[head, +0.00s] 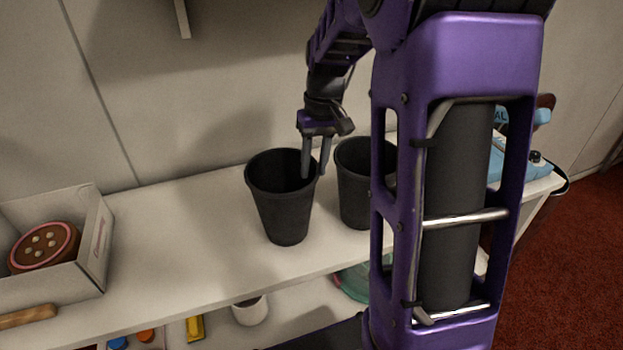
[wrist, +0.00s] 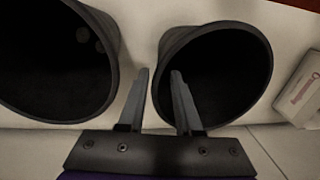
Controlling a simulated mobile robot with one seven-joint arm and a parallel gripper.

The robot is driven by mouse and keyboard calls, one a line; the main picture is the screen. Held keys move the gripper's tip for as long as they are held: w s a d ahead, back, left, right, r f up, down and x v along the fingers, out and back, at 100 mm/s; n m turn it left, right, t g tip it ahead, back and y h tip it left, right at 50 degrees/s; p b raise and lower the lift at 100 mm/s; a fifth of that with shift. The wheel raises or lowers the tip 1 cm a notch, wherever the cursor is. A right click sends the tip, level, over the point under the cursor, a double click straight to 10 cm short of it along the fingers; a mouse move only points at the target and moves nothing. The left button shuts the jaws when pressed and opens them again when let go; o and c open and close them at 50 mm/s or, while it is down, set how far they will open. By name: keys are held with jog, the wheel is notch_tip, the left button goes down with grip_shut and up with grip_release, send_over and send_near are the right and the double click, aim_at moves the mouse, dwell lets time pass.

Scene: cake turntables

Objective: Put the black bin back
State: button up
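Two black bins stand upright side by side on the white counter: a left bin (head: 283,215) and a right bin (head: 356,190), the latter partly hidden by my arm. In the wrist view the order is reversed: the head view's left bin (wrist: 262,55) is at right and the other bin (wrist: 107,70) at left. My gripper (head: 314,176) points down at the left bin's right rim. In the wrist view its fingers (wrist: 160,76) are apart, one over the bin's mouth and one on the outer side, with the rim between them. Whether either finger touches the wall is unclear.
An open white box (head: 95,250) with a round brown cake (head: 44,248) is at left, near a wooden handle (head: 28,316). A lower shelf holds a white cup (head: 250,311) and small coloured items. The counter (head: 180,230) is clear between the box and left bin.

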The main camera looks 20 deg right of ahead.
jog(key=r, duration=0.5)
jog(key=shift+d+r+p, duration=0.35)
jog(key=shift+a, duration=0.1)
